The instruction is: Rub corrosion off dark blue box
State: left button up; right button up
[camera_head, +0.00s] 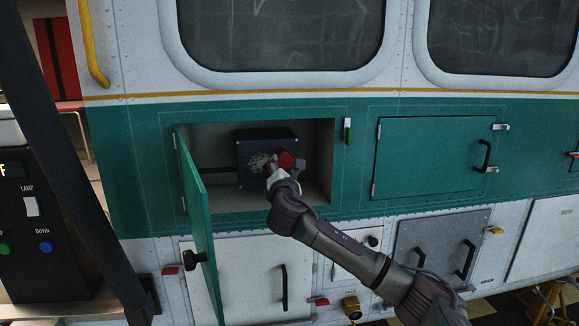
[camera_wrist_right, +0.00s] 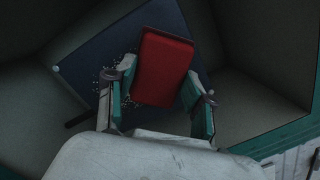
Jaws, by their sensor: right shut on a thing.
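In the right wrist view the box (camera_wrist_right: 90,55) looks tilted, and pale specks show beside the left finger. My right gripper (camera_head: 278,170) is inside the compartment, shut on a red block (camera_wrist_right: 163,68). The block (camera_head: 287,160) is at the box's front face; I cannot tell if it touches. The gripper (camera_wrist_right: 160,95) hides part of the face. My left gripper is not in view.
The compartment walls (camera_head: 318,160) close in around my right gripper. A closed green hatch (camera_head: 430,155) is to the right. A control panel (camera_head: 30,220) stands at the far left.

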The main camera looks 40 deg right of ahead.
jog(key=shift+w+a+p, duration=0.2)
jog(key=shift+w+a, duration=0.25)
jog(key=shift+a, duration=0.3)
jog(key=shift+w+a+p, duration=0.2)
jog(key=shift+w+a, duration=0.3)
jog(key=shift+a, duration=0.3)
jog(key=shift+w+a+p, duration=0.2)
jog(key=shift+w+a, duration=0.25)
jog(key=shift+a, duration=0.3)
jog(key=shift+w+a, duration=0.4)
jog(key=shift+a, duration=0.2)
jog(key=shift+w+a+p, duration=0.15)
jog(key=shift+w+a, duration=0.15)
jog(key=shift+a, duration=0.2)
jog(key=shift+w+a+p, duration=0.15)
jog(key=shift+w+a, duration=0.1)
jog(key=shift+a, duration=0.2)
jog(key=v, duration=0.2)
jog(key=p+v, duration=0.1)
jog(key=v, duration=0.2)
jog(key=shift+s+r, duration=0.15)
jog(key=shift+s, duration=0.4)
